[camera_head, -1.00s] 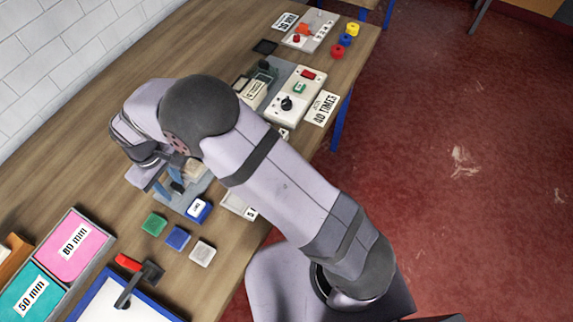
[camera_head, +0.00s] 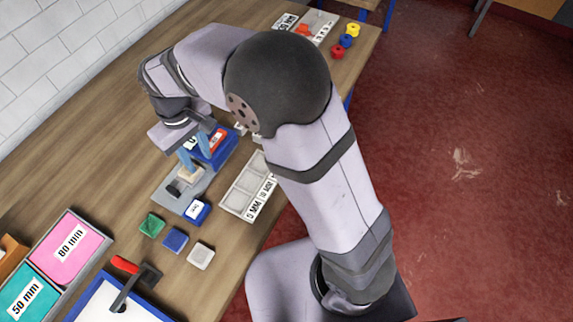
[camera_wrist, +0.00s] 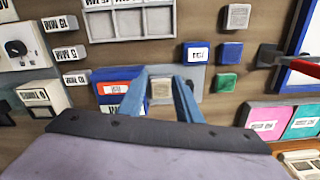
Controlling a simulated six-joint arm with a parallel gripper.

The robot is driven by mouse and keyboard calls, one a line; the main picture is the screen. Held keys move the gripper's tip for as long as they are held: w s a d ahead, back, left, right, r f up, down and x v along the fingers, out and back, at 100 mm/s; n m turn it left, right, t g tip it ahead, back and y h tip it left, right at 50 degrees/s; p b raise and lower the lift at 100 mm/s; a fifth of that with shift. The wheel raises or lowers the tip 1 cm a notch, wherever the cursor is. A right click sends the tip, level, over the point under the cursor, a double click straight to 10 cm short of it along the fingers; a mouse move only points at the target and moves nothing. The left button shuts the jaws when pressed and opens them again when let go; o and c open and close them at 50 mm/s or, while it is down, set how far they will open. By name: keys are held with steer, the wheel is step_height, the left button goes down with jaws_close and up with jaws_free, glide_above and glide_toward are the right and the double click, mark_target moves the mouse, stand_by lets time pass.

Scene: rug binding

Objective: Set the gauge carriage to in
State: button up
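The gauge is a grey plate (camera_head: 165,199) on the bench. On it sit a beige block (camera_head: 190,173), perhaps the carriage, and a dark block (camera_head: 174,188). A blue block with a white label (camera_head: 197,211) is at its near end; the label is too small to read surely. My gripper (camera_head: 194,153) is over the plate, pointing down, with its two blue fingers apart. In the wrist view the beige block (camera_wrist: 162,91) shows between the fingertips (camera_wrist: 161,76), with no clear contact. The labelled blue block (camera_wrist: 198,53) lies right of them there.
A blue box with a red label (camera_head: 213,146) stands close behind the fingers. A white tray (camera_head: 246,186) marked in MM lies to the right. Green (camera_head: 152,224), blue (camera_head: 176,238) and white (camera_head: 201,255) blocks lie in front. Pink (camera_head: 72,245) and teal bins (camera_head: 27,292) stand left.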

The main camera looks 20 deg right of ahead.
steer(key=s+d+m, duration=0.1)
steer(key=s+d, duration=0.2)
steer(key=d, duration=0.3)
steer(key=s+d+m+p, duration=0.1)
steer(key=s+d+m, duration=0.1)
steer(key=d, duration=0.5)
steer(key=s+d+r+m+p, duration=0.1)
steer(key=s+d+m, duration=0.1)
steer(key=s+d, duration=0.3)
steer(key=shift+d, duration=0.65)
steer(key=shift+w, duration=0.1)
steer(key=n+b, duration=0.6)
steer(key=n, duration=0.1)
glide_above(172, 189)
step_height(172, 189, down, 3)
steer(key=shift+a, duration=0.15)
steer(key=shift+f+p, duration=1.3)
steer(key=shift+f, duration=2.35)
